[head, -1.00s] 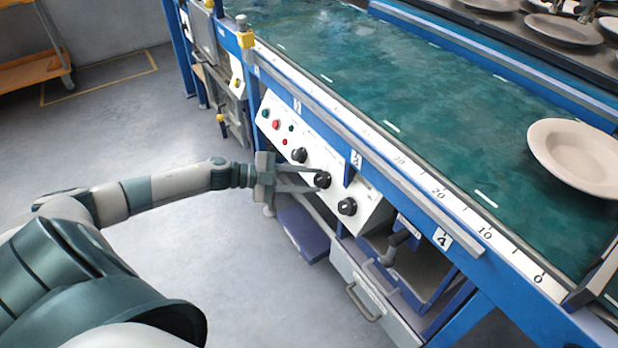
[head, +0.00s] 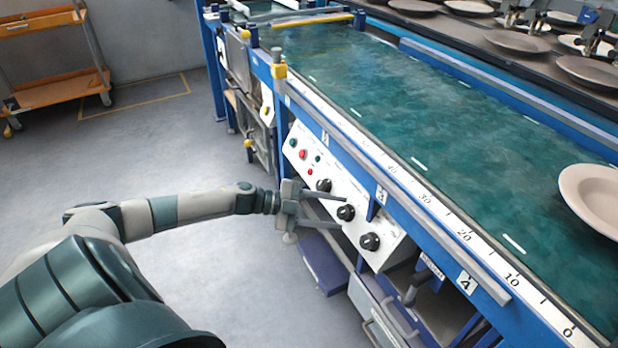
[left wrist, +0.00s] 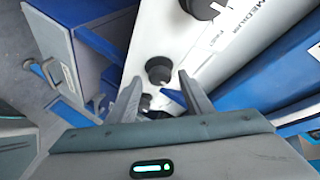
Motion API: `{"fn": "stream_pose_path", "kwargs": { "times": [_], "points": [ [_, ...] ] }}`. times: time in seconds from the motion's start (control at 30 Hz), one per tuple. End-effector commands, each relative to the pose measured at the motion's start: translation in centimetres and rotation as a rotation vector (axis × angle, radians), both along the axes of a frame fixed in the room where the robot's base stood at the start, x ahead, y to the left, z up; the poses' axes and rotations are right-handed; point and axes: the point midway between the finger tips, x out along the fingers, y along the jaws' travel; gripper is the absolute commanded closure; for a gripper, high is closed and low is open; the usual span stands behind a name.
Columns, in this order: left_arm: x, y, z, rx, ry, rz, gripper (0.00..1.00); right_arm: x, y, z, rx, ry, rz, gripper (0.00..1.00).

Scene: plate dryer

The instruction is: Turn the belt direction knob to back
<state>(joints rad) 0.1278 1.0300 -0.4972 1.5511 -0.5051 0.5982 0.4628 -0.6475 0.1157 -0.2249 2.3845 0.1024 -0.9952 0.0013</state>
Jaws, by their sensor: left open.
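The white control panel (head: 340,200) on the side of the conveyor carries three black knobs in a row. I cannot read which one is the belt direction knob. My left gripper (head: 338,210) is open in front of the middle knob (head: 346,212), one finger to each side. In the left wrist view, this knob (left wrist: 158,70) shows just beyond and between the fingertips (left wrist: 157,86). I see no clear contact. Another knob (left wrist: 200,8) sits beside printed speed words, one reading MEDIUM. The upper-left knob (head: 324,185) is close to one finger. The lower-right knob (head: 369,241) is clear.
Red and green buttons (head: 303,155) sit on the panel's left part. The green belt (head: 420,110) runs above it, with a plate (head: 595,198) at right. A blue box (head: 323,265) and grey drawers (head: 375,312) are below. An orange cart (head: 55,90) stands far left.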

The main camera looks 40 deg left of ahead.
Motion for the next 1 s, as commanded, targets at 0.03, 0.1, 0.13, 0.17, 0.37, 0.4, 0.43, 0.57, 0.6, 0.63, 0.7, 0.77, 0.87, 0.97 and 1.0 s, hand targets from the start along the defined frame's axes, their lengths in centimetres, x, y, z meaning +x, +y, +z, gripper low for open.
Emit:
{"fn": "stream_pose_path", "kwargs": {
  "times": [0.03,0.1,0.13,0.17,0.37,0.4,0.43,0.57,0.6,0.63,0.7,0.77,0.87,0.97,1.0],
  "points": [
    [-0.2,0.2,0.0,0.001,0.001,0.000,0.53,0.0,0.0,0.0,0.000,0.000,0.000,0.69],
    [-0.4,0.5,0.0,0.001,0.002,0.000,0.53,0.0,0.0,0.0,0.000,0.001,0.000,0.69],
    [-0.6,0.6,0.1,0.001,0.002,0.000,0.53,0.0,0.0,0.0,0.000,0.001,0.000,0.69],
    [-0.7,0.8,0.2,0.000,0.002,0.000,0.53,0.0,0.0,0.0,-0.001,0.002,0.000,0.69],
    [-2.3,2.6,0.7,0.001,0.003,0.001,0.53,-0.1,0.0,0.0,-0.003,0.007,0.001,0.69],
    [-2.7,3.0,0.8,0.001,0.004,0.000,0.53,-0.2,-0.1,0.0,-0.005,0.010,0.001,0.69],
    [-3.0,3.4,0.9,0.002,0.003,0.000,0.53,-0.2,-0.1,0.0,-0.006,0.012,0.002,0.69],
    [-4.3,4.9,1.3,0.001,0.004,0.000,0.53,-0.3,-0.2,-0.1,-0.010,0.018,0.001,0.69],
    [-4.6,5.3,1.5,0.002,0.004,0.001,0.53,-0.3,-0.2,-0.1,-0.012,0.021,0.002,0.69],
    [-4.9,5.7,1.6,0.002,0.004,0.001,0.53,-0.3,-0.3,-0.1,-0.013,0.021,0.001,0.69],
    [-5.6,6.4,1.9,0.002,0.003,0.000,0.53,-0.3,-0.4,-0.1,-0.017,0.025,0.000,0.69],
    [-6.1,7.0,2.0,0.001,0.005,0.000,0.53,-0.3,-0.5,-0.1,-0.019,0.027,0.000,0.69],
    [-7.0,8.1,2.4,0.003,0.004,-0.001,0.53,-0.5,-0.6,-0.2,-0.027,0.039,0.000,0.69],
    [-7.9,9.1,2.7,0.003,0.003,0.001,0.53,-0.6,-0.8,-0.2,-0.034,0.052,0.000,0.69],
    [-8.3,9.5,2.8,0.002,0.004,0.001,0.53,-0.7,-0.9,-0.3,-0.037,0.056,0.000,0.69]
  ]
}}
